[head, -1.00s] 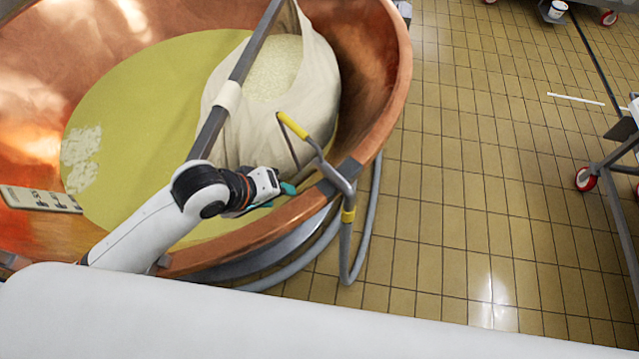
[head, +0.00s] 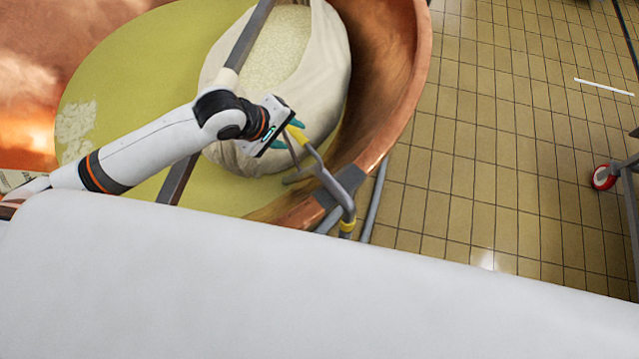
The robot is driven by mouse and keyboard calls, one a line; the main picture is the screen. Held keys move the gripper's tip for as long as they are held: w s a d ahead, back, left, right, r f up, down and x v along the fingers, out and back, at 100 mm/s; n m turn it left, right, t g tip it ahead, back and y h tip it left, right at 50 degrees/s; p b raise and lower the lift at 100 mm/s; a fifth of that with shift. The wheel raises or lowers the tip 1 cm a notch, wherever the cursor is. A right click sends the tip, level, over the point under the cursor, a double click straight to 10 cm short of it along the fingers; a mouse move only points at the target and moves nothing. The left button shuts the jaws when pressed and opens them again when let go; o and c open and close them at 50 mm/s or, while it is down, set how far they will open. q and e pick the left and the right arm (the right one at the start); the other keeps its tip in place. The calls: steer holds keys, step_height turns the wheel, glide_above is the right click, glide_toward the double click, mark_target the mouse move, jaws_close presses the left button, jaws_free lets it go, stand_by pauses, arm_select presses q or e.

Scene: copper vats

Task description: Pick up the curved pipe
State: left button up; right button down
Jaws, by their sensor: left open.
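The curved pipe (head: 338,190) is grey with yellow bands and hangs over the right rim of the copper vat (head: 395,110). Its upper yellow end (head: 297,134) points up and left over the vat. My left gripper (head: 288,135) is open, with its teal fingertips right at this yellow end. The fingers seem to lie on either side of it, but I cannot tell whether they touch it. The lower part of the pipe is hidden behind a white surface at the bottom. My right gripper is not in view.
A cloth bag of curd (head: 330,70) hangs in the vat over yellow liquid (head: 120,85), with a grey bar (head: 243,45) across it. The tiled floor (head: 490,150) at right is open. A cart wheel (head: 603,177) stands at the far right.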

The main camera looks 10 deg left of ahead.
mark_target(300, 138)
arm_select(q)
steer(key=shift+x, duration=1.15)
steer(key=shift+w+d+f, duration=0.3)
steer(key=shift+f, duration=0.2)
steer(key=p+x, duration=0.1)
steer(key=x, duration=0.2)
steer(key=shift+d+f, duration=0.2)
steer(key=shift+f, duration=0.1)
steer(key=shift+w+d+f, duration=0.15)
steer(key=shift+f, duration=0.3)
steer(key=shift+c, duration=1.4)
jaws_close()
steer(key=shift+w+r, duration=0.1)
steer(key=shift+r, duration=0.1)
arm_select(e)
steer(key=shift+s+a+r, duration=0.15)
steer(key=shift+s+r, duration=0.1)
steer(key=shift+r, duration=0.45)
